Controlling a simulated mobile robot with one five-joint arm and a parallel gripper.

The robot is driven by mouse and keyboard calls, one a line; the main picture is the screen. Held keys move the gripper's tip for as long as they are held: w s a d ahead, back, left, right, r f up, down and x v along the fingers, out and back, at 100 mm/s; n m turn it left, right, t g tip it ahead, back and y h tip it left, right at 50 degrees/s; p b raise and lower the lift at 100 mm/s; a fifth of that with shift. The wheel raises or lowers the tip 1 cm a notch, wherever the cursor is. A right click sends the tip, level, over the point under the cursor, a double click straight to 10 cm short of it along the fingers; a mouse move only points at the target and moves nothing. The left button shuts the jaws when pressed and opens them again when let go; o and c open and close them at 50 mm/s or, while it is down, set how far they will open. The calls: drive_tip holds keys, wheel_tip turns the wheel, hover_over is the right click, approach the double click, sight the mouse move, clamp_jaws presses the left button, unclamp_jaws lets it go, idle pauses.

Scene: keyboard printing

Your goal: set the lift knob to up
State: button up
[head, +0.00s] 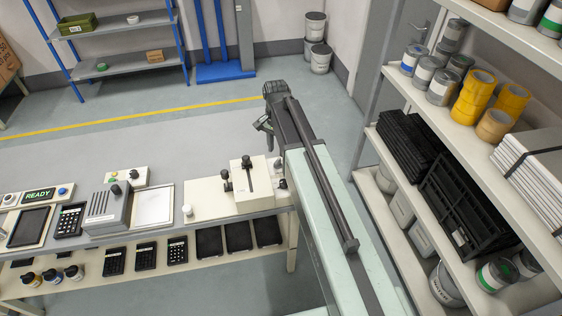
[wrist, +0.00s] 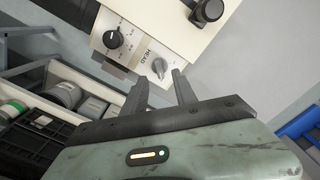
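In the wrist view, the side of a cream machine carries two round knobs. One is a black knob (wrist: 113,40) with a dial scale. No label reading "lift" is legible, and the silver knob's setting is too small to read. My gripper (wrist: 159,77) is open, its two dark fingers apart on either side of the silver knob in the picture. I cannot tell whether they touch it. In the head view, my gripper (head: 265,123) is beside the cream machine (head: 215,198).
A black lever knob (wrist: 207,11) stands out from the machine. The bench (head: 120,234) holds a READY display (head: 38,195), keypads and a grey box. A shelf unit (head: 465,135) with cans, tape and black crates stands close on the right. Open floor lies behind the bench.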

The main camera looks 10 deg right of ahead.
sight(278, 160)
wheel_tip(278, 160, down, 6)
drive_tip(key=b, duration=0.4)
drive_tip(key=shift+d+b, duration=0.15)
drive_tip(key=shift+b, duration=0.2)
drive_tip(key=shift+r, duration=0.1)
